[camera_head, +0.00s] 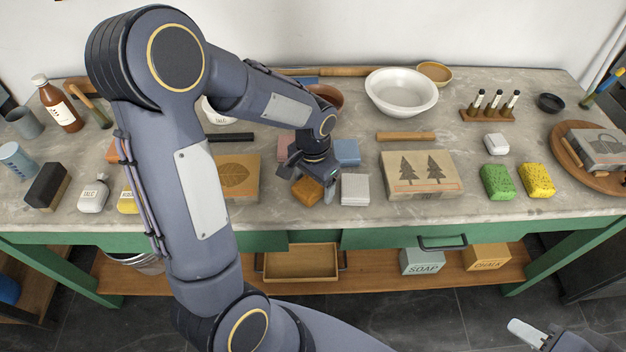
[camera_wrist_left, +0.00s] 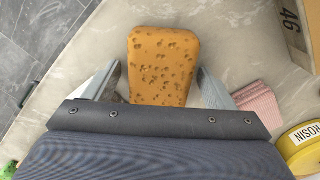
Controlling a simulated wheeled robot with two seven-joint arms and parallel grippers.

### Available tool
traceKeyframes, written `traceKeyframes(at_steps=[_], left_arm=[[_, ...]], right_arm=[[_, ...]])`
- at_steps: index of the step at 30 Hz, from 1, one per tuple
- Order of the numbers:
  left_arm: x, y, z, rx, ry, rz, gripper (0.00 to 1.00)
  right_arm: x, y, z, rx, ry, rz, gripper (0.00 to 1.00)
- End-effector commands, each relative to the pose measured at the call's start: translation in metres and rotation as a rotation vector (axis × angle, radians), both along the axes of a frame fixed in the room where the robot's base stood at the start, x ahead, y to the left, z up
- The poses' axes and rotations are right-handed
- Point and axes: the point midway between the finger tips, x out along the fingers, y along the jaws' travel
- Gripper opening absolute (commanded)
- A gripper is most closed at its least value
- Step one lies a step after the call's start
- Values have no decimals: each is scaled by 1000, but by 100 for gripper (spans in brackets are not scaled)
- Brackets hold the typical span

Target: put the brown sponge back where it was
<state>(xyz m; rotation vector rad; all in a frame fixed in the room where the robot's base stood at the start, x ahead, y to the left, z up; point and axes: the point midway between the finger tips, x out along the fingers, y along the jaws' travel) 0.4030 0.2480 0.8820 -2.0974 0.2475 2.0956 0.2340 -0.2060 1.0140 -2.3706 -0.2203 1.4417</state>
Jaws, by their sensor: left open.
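The brown sponge (camera_head: 307,192) lies on the stone worktop near its front edge, partly hidden by my left gripper in the head view. In the left wrist view the pitted brown sponge (camera_wrist_left: 162,62) lies between the two spread fingers. My left gripper (camera_head: 316,187) is open and points down at the sponge; it also shows in the left wrist view (camera_wrist_left: 158,84). Visible gaps separate the sponge from the fingertips on both sides. Part of my right gripper (camera_head: 528,333) shows at the bottom right corner, away from the worktop, and its jaw state is unclear.
Grey square pads (camera_head: 355,189) and a blue block (camera_head: 346,152) sit just right of the sponge. A leaf printing block (camera_head: 238,177) is left, a tree block (camera_head: 421,174) right. A green sponge (camera_head: 497,181) and a yellow sponge (camera_head: 537,179) lie further right.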

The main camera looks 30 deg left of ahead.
Motion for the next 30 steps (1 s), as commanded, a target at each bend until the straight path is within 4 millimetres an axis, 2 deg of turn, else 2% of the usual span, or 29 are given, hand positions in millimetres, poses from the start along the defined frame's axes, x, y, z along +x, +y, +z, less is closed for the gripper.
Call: traceKeyframes(at_steps=[5, 18, 24, 28, 30], left_arm=[[1, 0, 12, 0, -3, 1, 78], [1, 0, 101, 0, -6, -1, 78], [0, 0, 121, -2, -3, 2, 78], [-17, 1, 133, -41, -37, 33, 78], [-37, 1, 141, -88, -79, 71, 78]], right_arm=[[0, 0, 4, 0, 0, 0, 36], [0, 0, 8, 0, 0, 0, 36], [0, 0, 9, 0, 0, 0, 36], [0, 0, 9, 0, 0, 0, 36], [0, 0, 9, 0, 0, 0, 36]])
